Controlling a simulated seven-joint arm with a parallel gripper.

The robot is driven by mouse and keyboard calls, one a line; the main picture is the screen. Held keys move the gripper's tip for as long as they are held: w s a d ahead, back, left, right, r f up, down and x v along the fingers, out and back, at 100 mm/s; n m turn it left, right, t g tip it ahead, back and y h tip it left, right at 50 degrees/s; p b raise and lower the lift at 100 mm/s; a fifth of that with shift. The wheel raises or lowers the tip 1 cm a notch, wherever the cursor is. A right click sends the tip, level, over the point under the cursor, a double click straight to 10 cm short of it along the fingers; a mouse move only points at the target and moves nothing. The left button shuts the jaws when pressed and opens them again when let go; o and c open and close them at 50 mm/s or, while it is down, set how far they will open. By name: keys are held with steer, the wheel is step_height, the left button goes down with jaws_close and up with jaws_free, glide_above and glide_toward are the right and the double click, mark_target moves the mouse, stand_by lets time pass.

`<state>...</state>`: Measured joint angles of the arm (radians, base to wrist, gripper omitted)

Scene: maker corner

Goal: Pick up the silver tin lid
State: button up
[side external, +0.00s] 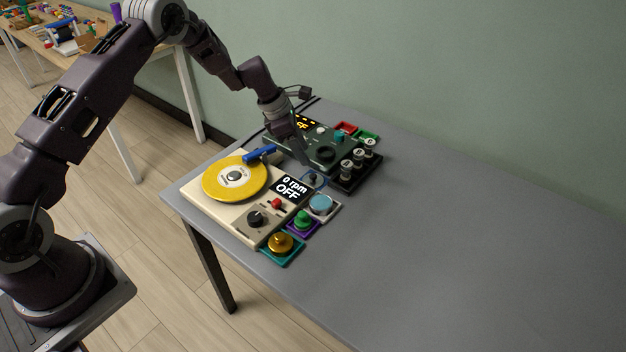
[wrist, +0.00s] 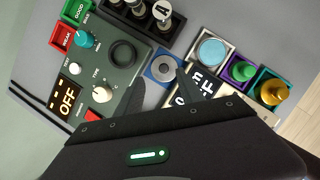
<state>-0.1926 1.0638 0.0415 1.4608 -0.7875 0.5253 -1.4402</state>
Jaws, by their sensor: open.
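In the side view the blue tray (side external: 324,184) is partly hidden, and the lid is hard to make out. My gripper (wrist: 163,92) is open and empty, with its two dark fingers spread on either side of the lid's near side in the wrist view. In the side view my gripper (side external: 304,160) points down just above and behind the tray. I see no contact with the lid.
The turntable unit (side external: 215,212) with its yellow disc (side external: 222,178) stands left of the tray. Light-blue (side external: 321,203), green (side external: 302,217) and gold (side external: 280,242) pieces sit in trays nearby. The table's right side is clear.

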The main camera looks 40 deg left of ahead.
mark_target(313, 175)
steer(key=x, duration=0.5)
steer(key=s+x, duration=0.1)
steer(key=x, duration=0.2)
steer(key=shift+a+f, duration=0.1)
steer(key=shift+f, duration=0.15)
jaws_close()
